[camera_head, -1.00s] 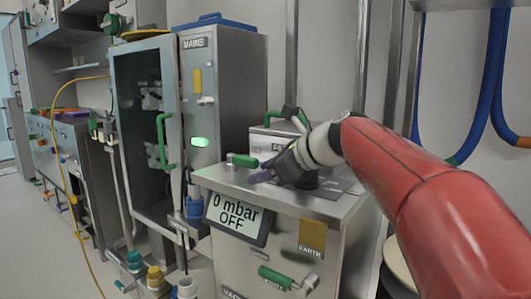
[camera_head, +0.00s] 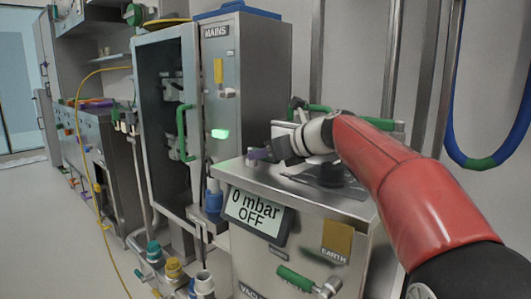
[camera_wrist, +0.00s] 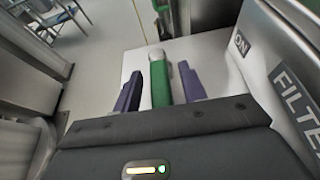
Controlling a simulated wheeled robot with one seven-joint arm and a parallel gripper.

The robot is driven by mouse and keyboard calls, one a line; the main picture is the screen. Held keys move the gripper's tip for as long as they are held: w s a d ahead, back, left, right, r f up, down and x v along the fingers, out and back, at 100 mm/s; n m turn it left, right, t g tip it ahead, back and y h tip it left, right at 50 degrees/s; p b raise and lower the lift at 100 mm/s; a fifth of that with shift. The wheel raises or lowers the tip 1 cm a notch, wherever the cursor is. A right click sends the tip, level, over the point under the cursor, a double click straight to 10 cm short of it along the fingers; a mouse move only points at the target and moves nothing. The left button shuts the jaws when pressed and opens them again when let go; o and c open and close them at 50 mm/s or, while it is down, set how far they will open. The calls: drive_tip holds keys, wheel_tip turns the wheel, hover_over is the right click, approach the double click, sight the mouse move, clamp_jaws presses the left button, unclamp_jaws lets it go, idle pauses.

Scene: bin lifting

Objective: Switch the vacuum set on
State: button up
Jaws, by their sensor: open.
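The vacuum set is a grey metal cabinet (camera_head: 300,192) whose tilted display (camera_head: 257,212) reads "0 mbar OFF". A green-gripped lever lies at the top of the cabinet; in the wrist view its green grip (camera_wrist: 160,84) stands between my two purple fingers. My gripper (camera_wrist: 160,92) is open around the grip, with a visible gap on each side. In the head view my gripper (camera_head: 258,154) is at the top's left edge and mostly hides the lever. An "ON" label (camera_wrist: 240,44) shows right of the grip in the wrist view.
A "MAINS" cabinet (camera_head: 248,75) with an open door stands behind to the left. A second green-handled valve (camera_head: 296,279) sits on the vacuum set's front, below the "EARTH" plate (camera_head: 337,240). A "FILTER" box (camera_wrist: 298,95) is close on the right. Open floor lies left.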

clamp_jaws()
drive_tip(key=shift+r, duration=0.1)
drive_tip(key=p, duration=0.1)
drive_tip(key=n+g+p, duration=0.1)
drive_tip(key=shift+w+d+r+y+p, duration=0.2)
drive_tip(key=shift+w+y+p, duration=0.05)
drive_tip(key=shift+y+p, duration=0.1)
drive_tip(key=shift+n+g+p, duration=0.4)
drive_tip(key=shift+g+p, duration=0.1)
drive_tip(key=shift+p, duration=0.2)
drive_tip(key=shift+w+d+f+n+g+y+p, duration=0.1)
drive_tip(key=shift+w+n+g+y+p, duration=0.1)
drive_tip(key=shift+n+g+y+p, duration=0.3)
drive_tip(key=shift+f, duration=0.2)
